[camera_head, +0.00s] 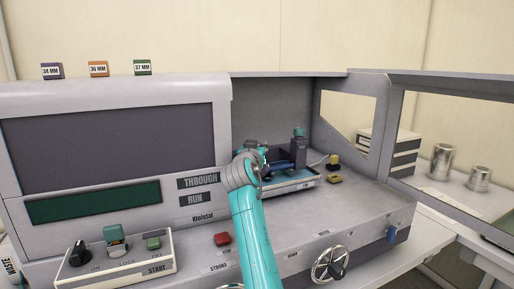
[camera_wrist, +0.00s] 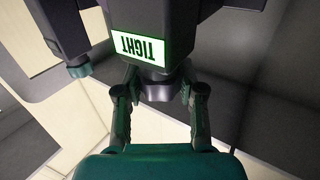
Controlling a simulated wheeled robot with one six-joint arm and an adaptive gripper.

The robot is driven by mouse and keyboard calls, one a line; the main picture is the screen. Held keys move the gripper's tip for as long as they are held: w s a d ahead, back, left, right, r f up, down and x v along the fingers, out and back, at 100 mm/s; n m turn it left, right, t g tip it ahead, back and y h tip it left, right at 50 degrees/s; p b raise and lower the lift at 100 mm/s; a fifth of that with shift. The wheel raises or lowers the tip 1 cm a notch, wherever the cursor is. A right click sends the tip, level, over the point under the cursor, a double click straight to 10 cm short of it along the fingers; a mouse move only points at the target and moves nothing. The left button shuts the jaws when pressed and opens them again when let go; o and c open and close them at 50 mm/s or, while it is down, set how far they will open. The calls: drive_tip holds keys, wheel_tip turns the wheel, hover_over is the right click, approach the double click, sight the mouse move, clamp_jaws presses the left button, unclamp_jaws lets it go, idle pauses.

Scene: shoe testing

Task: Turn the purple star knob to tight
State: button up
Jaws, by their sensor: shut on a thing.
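In the wrist view my gripper (camera_wrist: 159,95) has its two dark fingers closed in on either side of a dark round part below a dark block (camera_wrist: 160,28). The part held is the star knob (camera_wrist: 156,91); its purple colour and star outline do not show from here. A bright label reading TIGHT (camera_wrist: 138,46), upside down in the picture, is on the block just above the knob. In the head view my teal arm reaches into the machine's bay, and its wrist hides the knob and most of my gripper.
A small test rig with a grey post (camera_head: 299,151) and teal top knob (camera_head: 299,132) stands right of my wrist on a tray (camera_head: 296,184). A handwheel (camera_head: 330,263) and red button (camera_head: 222,239) are on the front panel. The bay wall (camera_head: 368,125) bounds the right side.

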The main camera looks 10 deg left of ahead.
idle(0.3)
drive_tip(key=o, duration=1.2)
drive_tip(key=shift+c, duration=0.2)
drive_tip(key=s, duration=0.7)
drive_tip(key=shift+s, duration=0.25)
drive_tip(key=shift+d, duration=0.1)
